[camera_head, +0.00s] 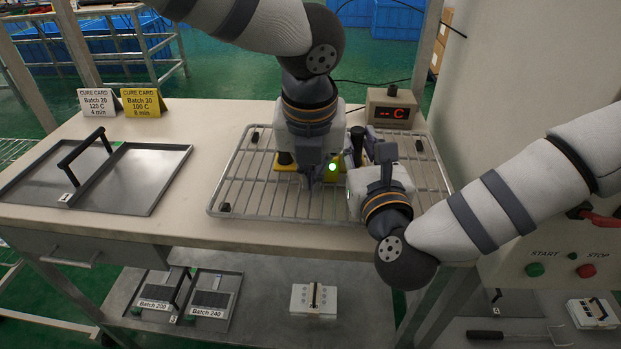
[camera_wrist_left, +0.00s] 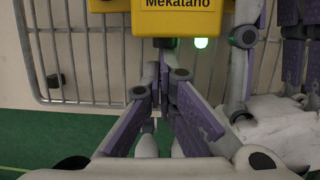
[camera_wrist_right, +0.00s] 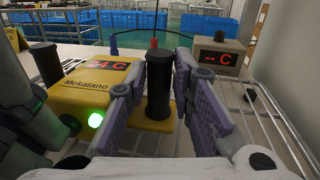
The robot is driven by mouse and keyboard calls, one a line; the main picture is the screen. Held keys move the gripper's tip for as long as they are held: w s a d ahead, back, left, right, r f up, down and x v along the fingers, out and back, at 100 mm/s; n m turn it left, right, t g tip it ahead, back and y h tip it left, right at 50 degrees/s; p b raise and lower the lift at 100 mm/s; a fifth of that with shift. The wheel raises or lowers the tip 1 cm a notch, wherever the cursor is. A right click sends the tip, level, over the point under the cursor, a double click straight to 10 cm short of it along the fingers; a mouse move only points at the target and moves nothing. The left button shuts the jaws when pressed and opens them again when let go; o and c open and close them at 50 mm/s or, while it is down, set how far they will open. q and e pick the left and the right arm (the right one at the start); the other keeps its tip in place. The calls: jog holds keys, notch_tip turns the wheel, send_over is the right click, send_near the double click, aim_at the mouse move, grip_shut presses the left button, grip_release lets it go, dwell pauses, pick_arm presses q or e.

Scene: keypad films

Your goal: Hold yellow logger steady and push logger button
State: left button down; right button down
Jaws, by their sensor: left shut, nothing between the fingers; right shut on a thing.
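The yellow logger (camera_head: 284,163) sits on the wire rack, mostly hidden by my arms in the head view. In the right wrist view the logger (camera_wrist_right: 75,101) shows a red display, partly covered, a lit green lamp (camera_wrist_right: 96,120) and two upright black handles. My right gripper (camera_wrist_right: 160,85) is shut on the nearer black handle (camera_wrist_right: 158,95). My left gripper (camera_wrist_left: 163,72) is shut and empty, its tips just in front of the black button (camera_wrist_left: 163,43) on the logger's front face. I cannot tell whether they touch it.
The wire rack (camera_head: 228,190) lies on the table (camera_head: 205,118). A display box (camera_head: 391,110) reading "-- C" stands behind it. A metal tray (camera_head: 150,175) with a black handle and two cure cards (camera_head: 142,103) are at left. Start and stop buttons (camera_head: 535,269) are at right.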

pick_arm(q)
jog(key=shift+w, duration=0.6)
jog(key=shift+s, duration=0.1)
pick_arm(e)
jog(key=shift+f, duration=0.1)
pick_arm(q)
jog(key=s, duration=0.4)
jog(key=shift+s+r, duration=0.1)
jog(key=shift+r, duration=0.15)
jog(key=v, duration=0.9)
jog(key=shift+r, duration=0.15)
pick_arm(e)
jog(key=c, duration=1.3)
grip_release()
